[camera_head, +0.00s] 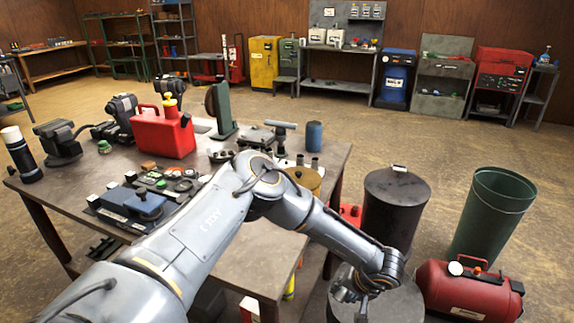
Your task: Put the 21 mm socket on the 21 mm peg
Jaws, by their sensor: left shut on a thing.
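My left arm comes in from the lower left and reaches across the table to the right. Its gripper (352,288) points down, beyond the table's right edge, low over a grey round top (400,303). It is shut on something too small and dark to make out. Several small upright cylinders (315,168) stand near the table's right edge, partly behind my arm; I cannot tell whether they are sockets or pegs. No 21 mm marking is readable, so I cannot single out the 21 mm socket or its peg. My right gripper is not in view.
The table (262,262) holds a red can (163,135), a vise (57,143), a blue cylinder (314,135) and a tray of parts (135,203). A dark drum (393,210), a green bin (490,215) and a red tank (465,290) stand at right. Open floor lies behind.

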